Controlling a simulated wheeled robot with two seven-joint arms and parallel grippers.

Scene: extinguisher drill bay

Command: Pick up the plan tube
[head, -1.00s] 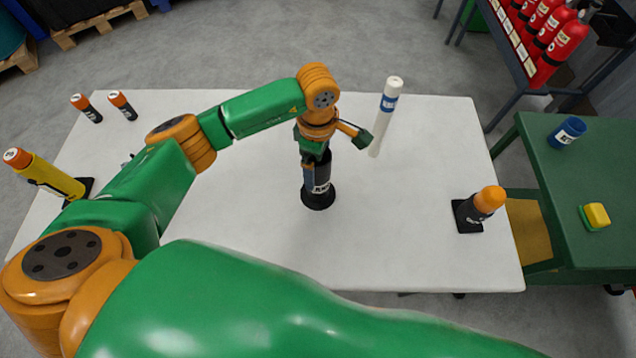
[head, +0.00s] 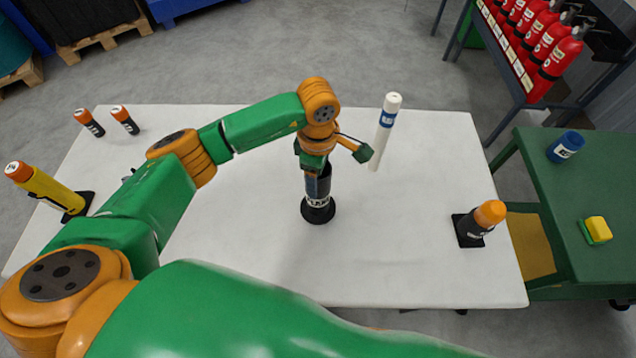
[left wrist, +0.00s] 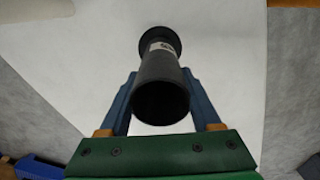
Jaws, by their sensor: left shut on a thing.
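The plan tube (head: 319,188) is a black cylinder with a flared base and a white label that seems to start "PLA". It is upright near the middle of the white table. In the left wrist view the tube (left wrist: 160,85) shows its dark round upper end close to the camera and its flared base farther off. My left gripper (head: 314,172) is shut on its upper part, with one blue finger on each side. I cannot tell whether the base touches the table. My right gripper is not in view.
A white tube with a blue band (head: 386,130) stands close to the right of my left wrist. An orange-capped black bottle (head: 482,220) is at the table's right, a yellow cylinder (head: 45,188) at its left. A green table (head: 585,260) adjoins on the right. The front middle is clear.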

